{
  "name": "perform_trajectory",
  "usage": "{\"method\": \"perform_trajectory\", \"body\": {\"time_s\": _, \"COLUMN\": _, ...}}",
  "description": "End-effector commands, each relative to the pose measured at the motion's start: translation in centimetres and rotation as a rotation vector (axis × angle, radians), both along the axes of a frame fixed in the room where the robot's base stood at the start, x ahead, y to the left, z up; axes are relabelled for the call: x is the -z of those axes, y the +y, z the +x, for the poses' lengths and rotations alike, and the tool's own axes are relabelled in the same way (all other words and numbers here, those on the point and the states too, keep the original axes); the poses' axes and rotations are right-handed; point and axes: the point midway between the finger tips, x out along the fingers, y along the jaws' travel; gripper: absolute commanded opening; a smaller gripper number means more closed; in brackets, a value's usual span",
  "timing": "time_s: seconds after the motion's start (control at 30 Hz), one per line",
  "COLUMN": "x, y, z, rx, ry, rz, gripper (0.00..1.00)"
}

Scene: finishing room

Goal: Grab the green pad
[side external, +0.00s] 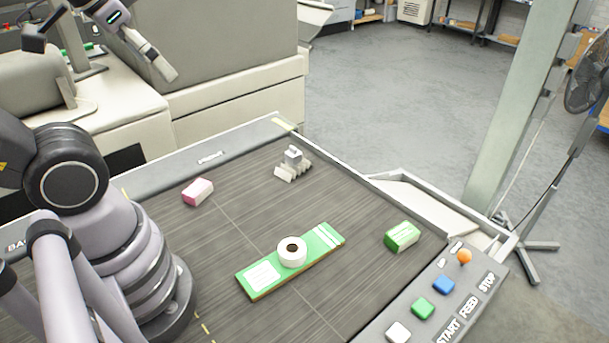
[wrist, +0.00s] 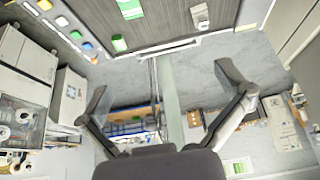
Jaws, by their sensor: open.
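The green pad (side external: 402,236) is a small green block with a white label band, lying on the dark worktop near its right edge, next to the button panel. It also shows near the top of the wrist view (wrist: 119,44). My gripper (wrist: 168,92) is open in the wrist view, its two dark fingers spread wide with nothing between them. The pad is beyond the fingers, apart from them. I cannot clearly make out my gripper's fingers in the side view.
A green board (side external: 265,278) with a white roll (side external: 292,252) on it lies mid-table. A pink-and-white block (side external: 198,192) and a grey-white toothed piece (side external: 292,163) lie farther back. The button panel (side external: 440,300) borders the front right. Bare worktop surrounds the pad's left side.

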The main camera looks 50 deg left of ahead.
Motion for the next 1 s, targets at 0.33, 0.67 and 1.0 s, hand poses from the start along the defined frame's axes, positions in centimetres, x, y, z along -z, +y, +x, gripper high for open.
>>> {"method": "perform_trajectory", "body": {"time_s": 0.33, "x": 0.0, "y": 0.0, "z": 0.0, "rx": 0.000, "ry": 0.000, "rz": 0.000, "gripper": 0.79}}
{"method": "perform_trajectory", "body": {"time_s": 0.67, "x": 0.1, "y": 0.1, "z": 0.1, "rx": 0.003, "ry": 0.007, "rz": 0.007, "gripper": 0.79}}
{"method": "perform_trajectory", "body": {"time_s": 1.0, "x": 4.0, "y": 5.2, "z": 3.6, "rx": 0.257, "ry": 0.434, "rz": 0.512, "gripper": 0.79}}
